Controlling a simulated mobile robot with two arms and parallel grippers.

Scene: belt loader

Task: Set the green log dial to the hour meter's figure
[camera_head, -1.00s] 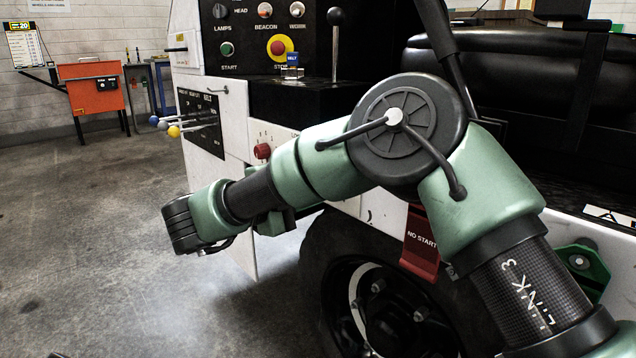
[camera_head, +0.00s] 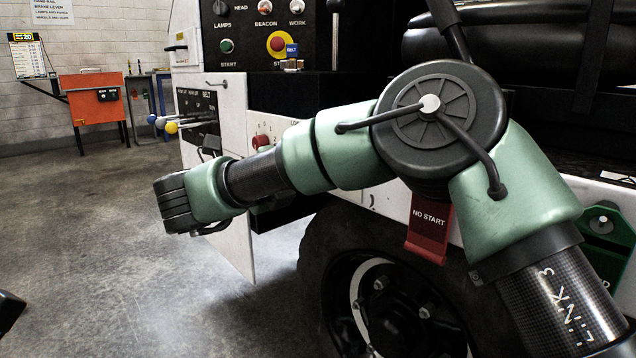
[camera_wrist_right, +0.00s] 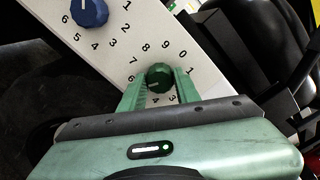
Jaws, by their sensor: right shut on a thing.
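The green log dial (camera_wrist_right: 158,75) is a round ridged knob on a white panel (camera_wrist_right: 112,48), with figures printed in a ring around it. My right gripper (camera_wrist_right: 159,88) has one finger on each side of the dial and is shut on it. A pale mark on the dial points to the lower left, roughly toward the 6; its exact setting is hard to tell. In the head view my right arm crosses the loader, and its gripper and the green dial are hidden. I cannot make out the hour meter in either view.
A blue dial (camera_wrist_right: 88,12) sits up-left of the green one. In the head view a red dial (camera_head: 262,142) and several ball-ended levers (camera_head: 171,127) are on the loader's side. A red NO START tag (camera_head: 429,232) hangs below my arm. Floor (camera_head: 80,230) is open at left.

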